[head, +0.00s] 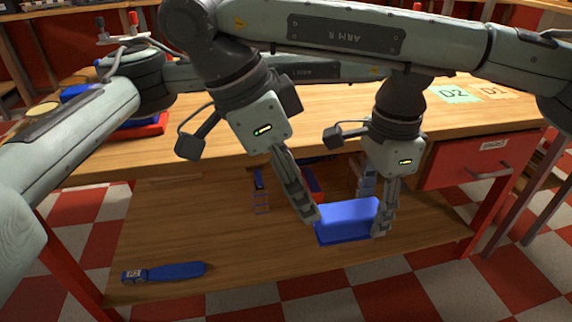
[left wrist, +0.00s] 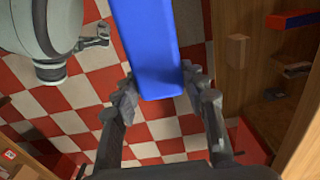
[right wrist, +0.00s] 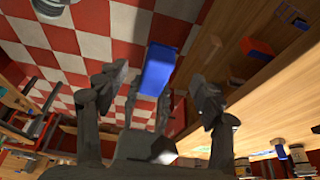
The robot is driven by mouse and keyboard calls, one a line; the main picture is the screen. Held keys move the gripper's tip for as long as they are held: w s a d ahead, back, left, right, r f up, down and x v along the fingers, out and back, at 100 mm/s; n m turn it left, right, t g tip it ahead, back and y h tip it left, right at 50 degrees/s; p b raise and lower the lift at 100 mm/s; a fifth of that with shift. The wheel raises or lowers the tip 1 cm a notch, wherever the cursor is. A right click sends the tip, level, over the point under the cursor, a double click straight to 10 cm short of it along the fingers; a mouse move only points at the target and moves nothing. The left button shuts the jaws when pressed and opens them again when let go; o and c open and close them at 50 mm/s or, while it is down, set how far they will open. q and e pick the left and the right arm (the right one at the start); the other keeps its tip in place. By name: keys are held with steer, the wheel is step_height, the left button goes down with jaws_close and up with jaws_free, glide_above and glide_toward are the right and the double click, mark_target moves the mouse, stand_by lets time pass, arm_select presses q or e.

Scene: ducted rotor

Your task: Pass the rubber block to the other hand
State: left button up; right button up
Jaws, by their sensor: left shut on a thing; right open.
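The rubber block (head: 345,219) is a plain blue bar. In the head view it lies level in the air in front of the bench, over the lower wooden shelf. My arms cross, so my left gripper (head: 380,210) is on the right there, shut on the block's right end. My right gripper (head: 312,212) is at the block's left end, with its fingers apart. In the left wrist view the block (left wrist: 148,50) runs up from between the fingers.
The wooden bench top (head: 330,112) is behind the grippers, with a red drawer (head: 470,160) at its right. A blue tagged tool (head: 165,272) lies at the lower shelf's (head: 225,240) front left. Small blue and red items sit further back. A green D2 card (head: 455,93) lies on the top.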

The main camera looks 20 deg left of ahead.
mark_target(319, 225)
steer(key=x, duration=0.7)
steer(key=shift+d+f, duration=0.1)
steer(key=shift+f, duration=0.25)
steer(key=c, duration=1.2)
arm_select(q)
steer(key=o, duration=1.3)
steer(key=shift+a, duration=0.1)
steer(key=shift+c, duration=0.2)
arm_select(e)
steer(key=shift+c, duration=0.6)
arm_select(q)
steer(key=shift+r, duration=0.1)
